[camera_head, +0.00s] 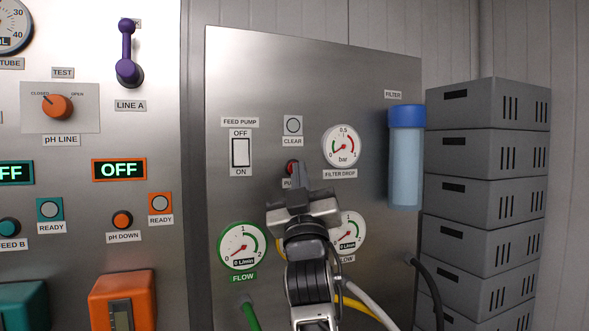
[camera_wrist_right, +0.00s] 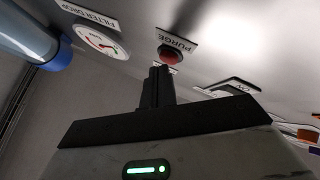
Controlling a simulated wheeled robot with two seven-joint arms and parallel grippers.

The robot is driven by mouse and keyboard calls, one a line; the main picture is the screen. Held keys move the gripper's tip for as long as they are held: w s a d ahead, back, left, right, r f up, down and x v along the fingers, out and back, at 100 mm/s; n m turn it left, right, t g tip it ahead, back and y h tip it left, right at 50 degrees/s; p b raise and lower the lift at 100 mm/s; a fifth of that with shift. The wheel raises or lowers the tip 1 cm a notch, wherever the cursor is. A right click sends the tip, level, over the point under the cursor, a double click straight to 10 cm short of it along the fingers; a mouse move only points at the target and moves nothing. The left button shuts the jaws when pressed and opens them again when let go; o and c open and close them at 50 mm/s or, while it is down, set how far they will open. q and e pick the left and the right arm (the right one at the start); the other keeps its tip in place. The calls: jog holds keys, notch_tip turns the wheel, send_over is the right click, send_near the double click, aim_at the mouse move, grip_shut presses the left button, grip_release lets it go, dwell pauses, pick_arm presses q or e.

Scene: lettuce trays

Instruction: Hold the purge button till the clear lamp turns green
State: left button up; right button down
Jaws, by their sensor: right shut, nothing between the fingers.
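The purge button is a small red knob (camera_head: 290,167) on the steel panel, below the clear lamp. Its label is partly hidden behind my gripper in the head view. In the right wrist view the red button (camera_wrist_right: 170,54) shows beside its PURGE label. The clear lamp (camera_head: 293,125) is round and grey, with no green. My right gripper (camera_head: 301,172) is shut and empty. Its fingertips (camera_wrist_right: 160,70) are pointed at the panel right by the button; I cannot tell whether they touch it. My left gripper is not in view.
A feed pump switch (camera_head: 240,152) is left of the lamp and a filter drop gauge (camera_head: 342,146) to its right. A blue-capped filter (camera_head: 406,160) and stacked grey crates (camera_head: 487,155) stand further right. Flow gauges (camera_head: 242,246) and hoses are below.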

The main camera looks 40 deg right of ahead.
jog(key=shift+w+d, duration=0.15)
jog(key=shift+w, duration=0.25)
dwell(1.7)
jog(key=shift+s, duration=0.1)
dwell(1.0)
jog(key=shift+s+a, duration=0.3)
jog(key=shift+s, duration=0.4)
jog(key=shift+s, duration=0.15)
jog(key=s, duration=0.1)
jog(key=s+a+p, duration=0.1)
jog(key=s, duration=0.2)
jog(key=shift+s+a, duration=0.25)
dwell(0.3)
